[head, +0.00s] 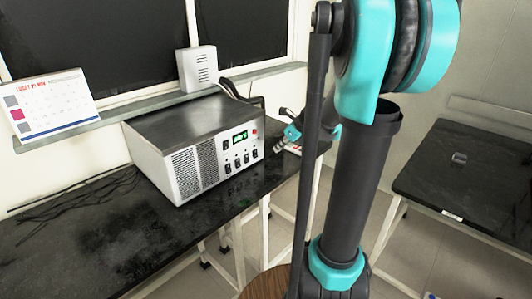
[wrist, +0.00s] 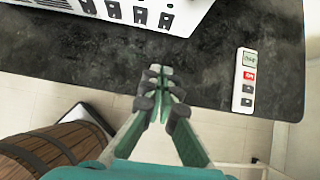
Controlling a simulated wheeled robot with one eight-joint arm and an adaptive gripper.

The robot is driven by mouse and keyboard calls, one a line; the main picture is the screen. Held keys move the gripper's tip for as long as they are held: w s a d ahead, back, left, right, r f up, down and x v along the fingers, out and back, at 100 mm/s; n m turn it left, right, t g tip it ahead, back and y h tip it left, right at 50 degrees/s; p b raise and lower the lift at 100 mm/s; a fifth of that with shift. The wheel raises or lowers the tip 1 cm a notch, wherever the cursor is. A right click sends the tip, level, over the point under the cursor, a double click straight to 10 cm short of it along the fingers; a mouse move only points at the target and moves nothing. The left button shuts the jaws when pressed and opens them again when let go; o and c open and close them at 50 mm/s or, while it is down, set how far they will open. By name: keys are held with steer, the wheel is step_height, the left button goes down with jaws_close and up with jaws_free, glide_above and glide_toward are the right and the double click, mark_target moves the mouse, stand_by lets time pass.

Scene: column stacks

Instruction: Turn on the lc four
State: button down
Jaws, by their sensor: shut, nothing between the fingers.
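A metal box (head: 190,143) with a green display and several black switches stands on the black table. Its lower front with the switches (wrist: 140,14) shows at the top of the wrist view. A small white device (wrist: 244,80) with a display, a red button and dark buttons lies near the table's right end. In the head view it is partly hidden behind my gripper (head: 280,146). No label reading "lc four" is legible on either. My gripper (wrist: 160,84) is shut and empty, over the table's front edge, below the box's switches and left of the white device.
The black table (head: 100,235) has bare room left of the box. A wooden barrel (wrist: 52,152) stands below the table's front edge. A calendar (head: 48,104) and a white speaker-like box (head: 197,68) are on the sill. Another dark table (head: 470,170) is at the right.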

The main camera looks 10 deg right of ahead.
mark_target(256, 156)
steer(key=x, duration=1)
steer(key=shift+w+a+f, duration=0.15)
steer(key=shift+w+a, duration=0.6)
steer(key=shift+w, duration=0.2)
steer(key=shift+w+a+f, duration=0.1)
steer(key=shift+w+a, duration=0.35)
steer(key=shift+w, duration=0.2)
steer(key=shift+w+a+f, duration=0.15)
steer(key=shift+w, duration=0.05)
steer(key=shift+r, duration=0.85)
